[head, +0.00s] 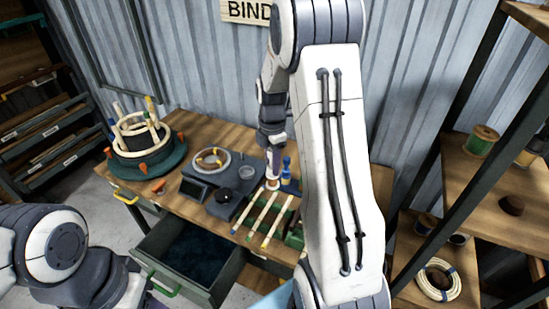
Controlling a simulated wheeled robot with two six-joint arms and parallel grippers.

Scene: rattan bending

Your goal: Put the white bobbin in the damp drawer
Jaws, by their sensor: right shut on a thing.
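An open drawer with a dark blue lining (197,252) and a green handle is pulled out below the front of the workbench; I take it for the damp drawer. No thing shows inside it. My right gripper (272,172) points down over the bench, behind and to the right of the open drawer. It is shut on a small pale thing at its fingertips, seemingly the white bobbin (272,183), partly hidden by the fingers. My left arm enters at the lower left; its fingers are out of frame.
On the workbench (190,126) stand a green round stand with rattan rings (148,150), a grey device with a ring (212,162) and several pale sticks (262,215). A shelf (490,205) with spools stands at right. My right arm hides the bench's right part.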

